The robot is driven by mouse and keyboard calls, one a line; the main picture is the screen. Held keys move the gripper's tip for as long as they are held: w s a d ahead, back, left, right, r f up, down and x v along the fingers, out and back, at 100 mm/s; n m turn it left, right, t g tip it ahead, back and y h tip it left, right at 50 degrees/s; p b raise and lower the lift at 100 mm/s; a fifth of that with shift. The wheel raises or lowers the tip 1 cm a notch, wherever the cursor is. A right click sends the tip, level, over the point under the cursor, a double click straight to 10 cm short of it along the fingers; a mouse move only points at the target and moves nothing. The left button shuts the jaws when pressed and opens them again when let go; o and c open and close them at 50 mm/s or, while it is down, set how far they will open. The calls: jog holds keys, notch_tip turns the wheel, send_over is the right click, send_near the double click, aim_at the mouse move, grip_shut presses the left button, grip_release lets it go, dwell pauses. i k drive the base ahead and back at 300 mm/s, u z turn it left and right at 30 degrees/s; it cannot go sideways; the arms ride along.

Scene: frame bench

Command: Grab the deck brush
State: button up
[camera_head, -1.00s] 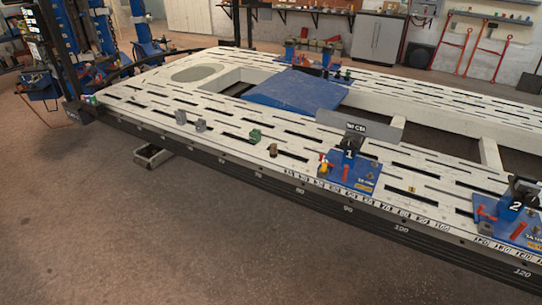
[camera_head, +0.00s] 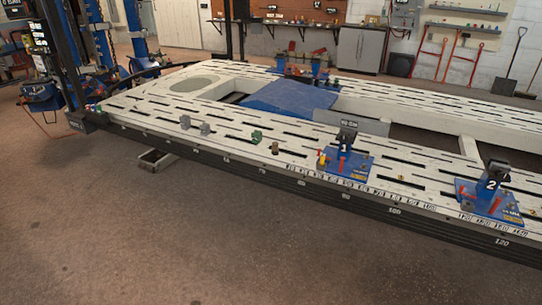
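I cannot make out a deck brush for certain. Two long-handled tools lean on the back wall at the far right: one (camera_head: 516,53) shows whole, and the other (camera_head: 535,76) is partly cut by the picture edge. My gripper is not in view.
A long white slotted frame bench (camera_head: 330,187) with blue clamp stands (camera_head: 343,165) crosses the view. A blue plate (camera_head: 291,97) lies across its opening. Orange frames (camera_head: 462,60) and a grey cabinet (camera_head: 359,50) stand at the back wall. The front floor (camera_head: 200,240) is clear.

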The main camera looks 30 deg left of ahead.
aim_at(276, 149)
jog(key=k, duration=0.4)
jog(key=u, duration=0.45)
jog(key=i, duration=1.05)
jog(key=u, duration=0.85)
jog(key=i, duration=0.9)
jog(key=u, duration=0.75)
jog(key=i, duration=1.35)
jog(key=u, duration=0.35)
